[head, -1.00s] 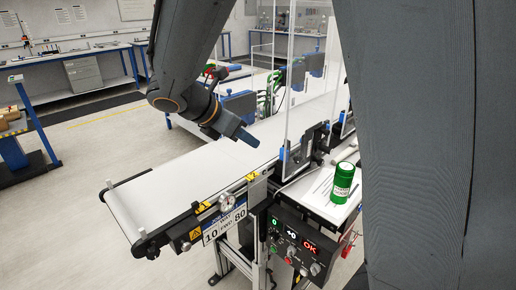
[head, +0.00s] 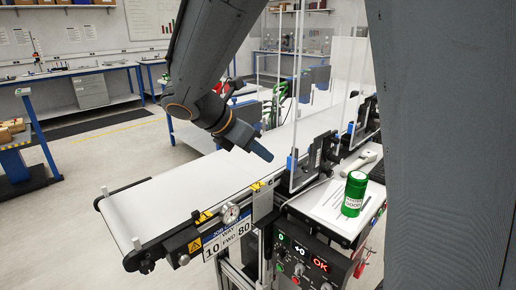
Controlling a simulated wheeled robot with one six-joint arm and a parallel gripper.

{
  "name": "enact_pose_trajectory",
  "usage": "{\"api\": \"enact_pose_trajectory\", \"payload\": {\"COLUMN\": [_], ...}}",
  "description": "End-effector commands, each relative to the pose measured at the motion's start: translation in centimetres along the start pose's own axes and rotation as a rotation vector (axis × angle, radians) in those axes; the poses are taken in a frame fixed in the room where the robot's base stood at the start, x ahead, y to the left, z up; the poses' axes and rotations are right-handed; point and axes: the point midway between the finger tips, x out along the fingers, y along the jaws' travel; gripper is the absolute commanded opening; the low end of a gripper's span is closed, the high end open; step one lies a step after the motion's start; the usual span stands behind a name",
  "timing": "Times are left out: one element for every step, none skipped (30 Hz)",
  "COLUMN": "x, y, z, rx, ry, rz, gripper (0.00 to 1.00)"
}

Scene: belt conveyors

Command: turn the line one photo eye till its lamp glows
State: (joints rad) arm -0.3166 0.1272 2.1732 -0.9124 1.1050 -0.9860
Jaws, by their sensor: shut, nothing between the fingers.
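My gripper (head: 267,155) is shut and empty. It hangs over the near white belt (head: 165,200), pointing down and right toward the belt's right side. Black brackets with blue parts (head: 318,160) stand at the belt's right edge beside a clear panel, to the right of my gripper. I cannot tell for sure which part is the line one photo eye. No glowing lamp is clear on these brackets.
A green can (head: 355,193) stands on a white side shelf. Clear upright panels (head: 340,80) rise beyond my gripper. The belt's near end is bare.

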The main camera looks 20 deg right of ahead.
Motion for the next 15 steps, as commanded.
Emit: {"api": "enact_pose_trajectory", "payload": {"x": [1.1,1.7,2.6,3.1,3.7,4.5,5.0,5.5,5.9,6.2,6.5,6.9,7.1,7.3,7.5], "y": [-0.2,-0.2,-0.2,-0.2,-0.1,-0.2,-0.1,-0.1,-0.2,-0.1,-0.1,-0.1,-0.1,-0.1,-0.1], "z": [0.1,0.1,0.1,0.1,0.1,0.1,0.0,0.1,0.7,1.0,1.3,1.7,1.9,2.1,2.4], "rx": [0.000,0.000,-0.001,-0.001,-0.001,0.000,0.000,-0.001,0.002,0.003,0.002,0.002,0.002,0.002,0.002], "ry": [0.001,0.000,0.000,0.001,0.001,0.000,0.001,0.001,0.000,0.001,0.001,0.000,0.000,0.001,0.001], "rz": [-0.006,-0.006,-0.006,-0.007,-0.005,-0.006,-0.006,-0.004,-0.004,-0.004,-0.003,-0.003,-0.003,-0.002,-0.002], "gripper": [0.00,0.00,0.00,0.00,0.00,0.00,0.00,0.00,0.00,0.00,0.00,0.00,0.00,0.00,0.00]}}
